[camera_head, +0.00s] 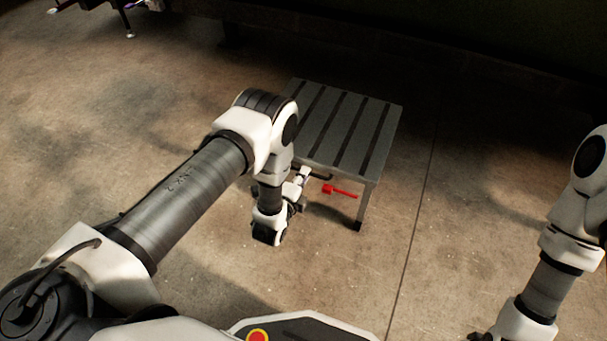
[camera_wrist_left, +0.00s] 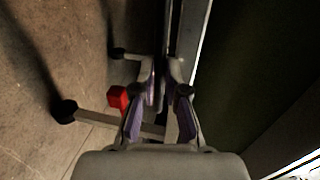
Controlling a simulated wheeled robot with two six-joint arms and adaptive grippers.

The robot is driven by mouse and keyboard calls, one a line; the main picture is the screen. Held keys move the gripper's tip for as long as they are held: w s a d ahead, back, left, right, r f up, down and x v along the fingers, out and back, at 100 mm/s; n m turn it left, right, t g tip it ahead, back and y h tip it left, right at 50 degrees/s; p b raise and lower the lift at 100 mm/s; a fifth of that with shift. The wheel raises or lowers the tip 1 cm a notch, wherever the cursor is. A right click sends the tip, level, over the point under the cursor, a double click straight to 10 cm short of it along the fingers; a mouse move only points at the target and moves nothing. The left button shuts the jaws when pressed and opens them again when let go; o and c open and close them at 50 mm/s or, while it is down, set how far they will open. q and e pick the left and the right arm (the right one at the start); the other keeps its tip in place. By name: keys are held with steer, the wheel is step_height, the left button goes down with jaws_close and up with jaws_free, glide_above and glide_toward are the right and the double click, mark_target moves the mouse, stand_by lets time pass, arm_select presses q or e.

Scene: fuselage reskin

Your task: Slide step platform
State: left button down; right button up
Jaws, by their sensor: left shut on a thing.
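The step platform (camera_head: 345,128) is a grey metal table-like stand with dark strips along its top. It stands upright on the concrete floor, ahead of me near the middle of the head view. My left gripper (camera_head: 304,174) is at its near side, just below the front edge of the top, by a dark bar (camera_head: 322,177). The left wrist view shows the fingers (camera_wrist_left: 164,88) shut on a narrow part that they mostly hide. A red lever (camera_head: 340,191) sits under the top, right of the gripper. Its red block (camera_wrist_left: 118,97) shows in the left wrist view.
The concrete floor (camera_head: 440,240) around the platform is clear. A dark structure (camera_head: 400,60) runs across the back, behind the platform. Legs of some equipment (camera_head: 128,30) stand at the far upper left. My right arm is at the right edge.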

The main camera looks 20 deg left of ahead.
arm_select(q)
steer(key=c, duration=1.5)
jaws_free()
steer(key=v, duration=1.2)
